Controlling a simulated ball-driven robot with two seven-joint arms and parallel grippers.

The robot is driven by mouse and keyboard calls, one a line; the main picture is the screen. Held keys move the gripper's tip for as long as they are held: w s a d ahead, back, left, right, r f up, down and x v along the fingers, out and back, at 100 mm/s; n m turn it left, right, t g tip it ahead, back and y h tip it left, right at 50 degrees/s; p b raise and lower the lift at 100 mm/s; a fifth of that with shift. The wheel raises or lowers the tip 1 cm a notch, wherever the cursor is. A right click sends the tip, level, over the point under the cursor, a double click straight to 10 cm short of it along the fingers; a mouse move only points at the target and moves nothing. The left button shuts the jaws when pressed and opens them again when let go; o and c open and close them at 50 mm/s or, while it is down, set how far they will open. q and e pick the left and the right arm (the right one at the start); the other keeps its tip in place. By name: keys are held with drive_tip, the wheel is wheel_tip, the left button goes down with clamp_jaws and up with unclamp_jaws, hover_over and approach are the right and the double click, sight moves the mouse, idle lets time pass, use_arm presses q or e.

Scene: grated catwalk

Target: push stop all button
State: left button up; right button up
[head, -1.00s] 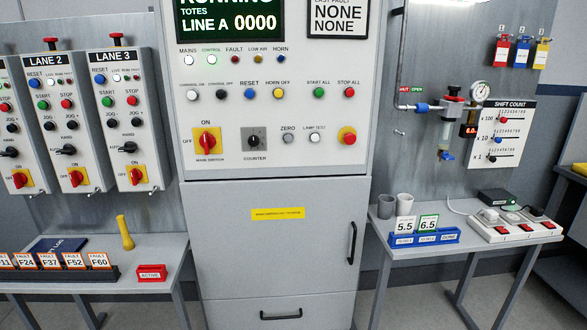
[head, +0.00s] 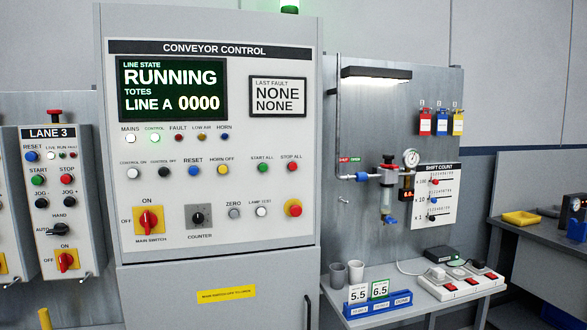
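The red stop all button (head: 292,167) is at the right end of the upper button row on the grey conveyor control cabinet (head: 220,275), under the label STOP ALL. The green start all button (head: 262,168) is just left of it. The display (head: 173,90) reads RUNNING, LINE A 0000. Neither of my grippers shows in the head view.
A LANE 3 box (head: 58,200) with its own red stop button hangs left of the cabinet. A side table (head: 450,310) at right holds grey cups, number blocks and a power strip. The cabinet's front is unobstructed.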

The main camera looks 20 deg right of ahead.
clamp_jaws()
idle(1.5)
